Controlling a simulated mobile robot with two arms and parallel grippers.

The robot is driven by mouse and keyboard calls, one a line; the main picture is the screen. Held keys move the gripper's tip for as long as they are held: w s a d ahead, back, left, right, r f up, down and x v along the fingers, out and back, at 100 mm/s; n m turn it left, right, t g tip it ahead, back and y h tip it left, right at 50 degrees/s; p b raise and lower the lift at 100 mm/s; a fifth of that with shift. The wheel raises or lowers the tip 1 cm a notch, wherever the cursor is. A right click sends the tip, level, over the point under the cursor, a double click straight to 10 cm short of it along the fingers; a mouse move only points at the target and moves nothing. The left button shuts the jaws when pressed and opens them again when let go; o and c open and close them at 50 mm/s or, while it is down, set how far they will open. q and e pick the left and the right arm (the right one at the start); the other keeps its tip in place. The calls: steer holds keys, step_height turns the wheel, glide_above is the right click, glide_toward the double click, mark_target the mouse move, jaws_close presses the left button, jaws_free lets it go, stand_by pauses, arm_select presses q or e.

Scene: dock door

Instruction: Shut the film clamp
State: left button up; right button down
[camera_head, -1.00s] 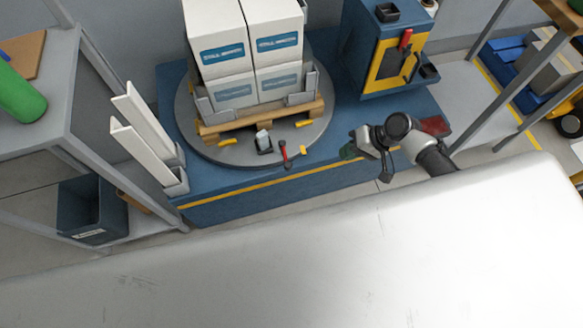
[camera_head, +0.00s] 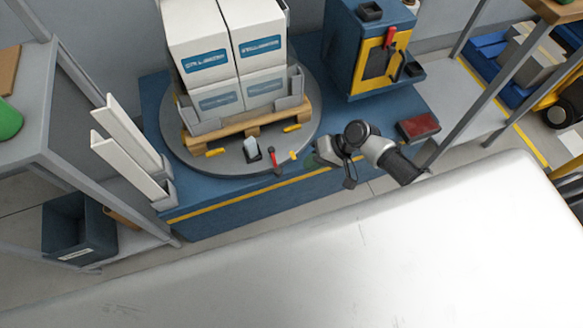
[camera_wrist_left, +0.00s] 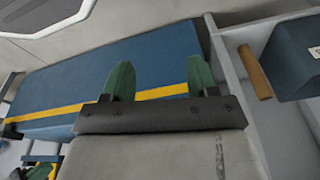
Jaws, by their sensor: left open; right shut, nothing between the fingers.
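On the grey turntable (camera_head: 182,151), in front of the pallet, is a small dark fixture with a pale raised flap (camera_head: 251,148). It looks like the film clamp, with its flap standing up. A red-tipped lever (camera_head: 275,155) stands just right of it. My right gripper (camera_head: 311,158) has green fingers and is over the turntable's front right edge, right of the lever and apart from it. It is shut and empty; its fingertips are small in view. My left gripper (camera_wrist_left: 160,78) shows in the left wrist view, open and empty, with the blue base beyond.
White boxes (camera_head: 193,38) stand on a wooden pallet (camera_head: 228,128) on the turntable. White upright posts (camera_head: 128,163) stand left. A blue cabinet with a yellow panel (camera_head: 379,62) is behind right. A red-topped block (camera_head: 418,127) lies right. A blue bin (camera_head: 79,228) sits lower left.

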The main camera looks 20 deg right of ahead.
mark_target(275, 161)
arm_select(q)
steer(key=shift+w+r, duration=0.2)
steer(key=shift+r, duration=0.4)
steer(key=shift+w+r, duration=0.15)
steer(key=shift+r, duration=0.45)
arm_select(e)
steer(key=shift+w+a+f, duration=0.2)
steer(key=shift+a+f, duration=0.1)
steer(key=shift+a, duration=0.6)
steer(key=shift+w+a+f, duration=0.2)
steer(key=shift+a+f, duration=0.1)
steer(key=shift+a, duration=0.6)
steer(key=shift+w+a+f, duration=0.2)
steer(key=shift+a+f, duration=0.1)
steer(key=shift+a, duration=0.6)
arm_select(q)
steer(key=shift+f, duration=0.1)
arm_select(e)
steer(key=shift+s+a, duration=0.1)
